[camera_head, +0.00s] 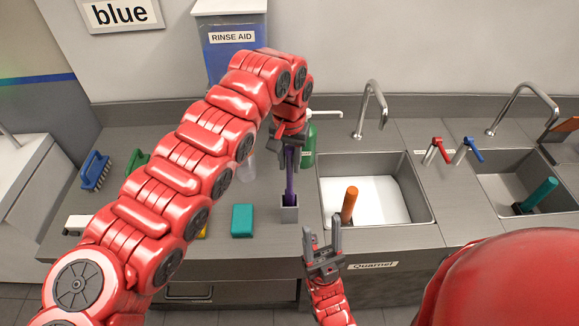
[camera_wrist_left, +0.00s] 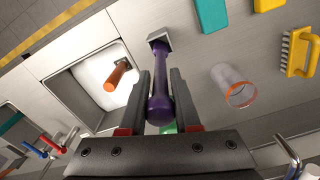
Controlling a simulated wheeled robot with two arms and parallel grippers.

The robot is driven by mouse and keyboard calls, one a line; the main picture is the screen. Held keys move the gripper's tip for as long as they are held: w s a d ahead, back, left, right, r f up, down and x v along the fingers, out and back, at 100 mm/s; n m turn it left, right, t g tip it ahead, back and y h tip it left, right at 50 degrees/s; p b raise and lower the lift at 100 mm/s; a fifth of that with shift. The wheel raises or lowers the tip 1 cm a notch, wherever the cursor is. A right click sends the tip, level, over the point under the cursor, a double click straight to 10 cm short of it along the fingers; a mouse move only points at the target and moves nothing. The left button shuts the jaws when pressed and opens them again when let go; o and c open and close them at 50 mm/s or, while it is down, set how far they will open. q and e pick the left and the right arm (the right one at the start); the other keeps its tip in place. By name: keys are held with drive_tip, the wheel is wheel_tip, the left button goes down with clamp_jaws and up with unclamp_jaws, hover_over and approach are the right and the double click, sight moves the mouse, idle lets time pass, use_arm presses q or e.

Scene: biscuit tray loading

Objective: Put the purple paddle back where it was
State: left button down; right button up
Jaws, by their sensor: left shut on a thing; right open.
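The purple paddle (camera_head: 290,182) stands about upright, held by my left gripper (camera_head: 288,145), which is shut on its upper part. In the left wrist view the paddle (camera_wrist_left: 160,82) runs between the fingers to the holder (camera_wrist_left: 159,36). My right gripper (camera_head: 322,232) is open and empty, low in front of the counter's edge, below the left sink.
The left sink (camera_head: 425,215) holds white content and an orange-handled tool (camera_head: 349,204). A teal-handled tool (camera_head: 538,195) is in the right sink. A teal block (camera_head: 242,220), a green bottle (camera_head: 308,145) and a clear cup (camera_wrist_left: 236,84) stand near the holder. A blue brush (camera_head: 95,170) lies left.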

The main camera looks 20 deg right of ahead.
sight(290, 183)
use_arm(q)
wheel_tip(290, 183, down, 2)
drive_tip(key=shift+a+f+p, duration=0.1)
drive_tip(key=shift+f+p, duration=0.15)
drive_tip(key=shift+p, duration=0.3)
drive_tip(key=shift+f, duration=0.4)
drive_tip(key=c, duration=0.6)
unclamp_jaws()
drive_tip(key=shift+r, duration=0.1)
